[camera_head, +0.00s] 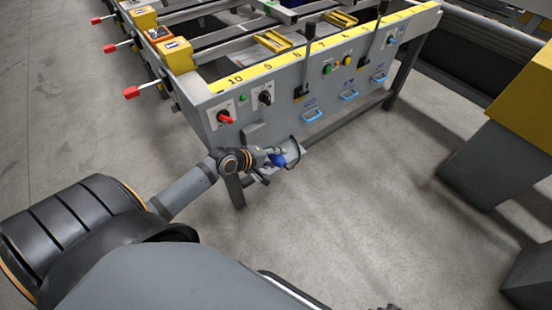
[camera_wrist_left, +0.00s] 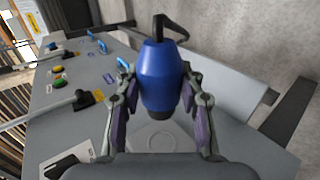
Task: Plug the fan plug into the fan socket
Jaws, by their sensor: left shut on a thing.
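The blue fan plug (camera_head: 278,160) is in my left gripper (camera_head: 270,166), in front of the near corner of the grey table. In the left wrist view the plug (camera_wrist_left: 160,78) sits between the two fingers of the left gripper (camera_wrist_left: 158,105), with a black cable bending away from its top. Its dark lower end faces a grey surface with a faint round outline (camera_wrist_left: 172,136); I cannot tell whether this is the fan socket or whether they touch. Only a small dark piece, perhaps my right gripper (camera_head: 385,306), shows at the head view's bottom edge.
The grey table front (camera_head: 330,105) carries a red switch (camera_head: 225,117), a black switch (camera_head: 265,97), levers and blue handles (camera_head: 312,115). A yellow-topped machine (camera_head: 525,95) is at right. The floor between is clear.

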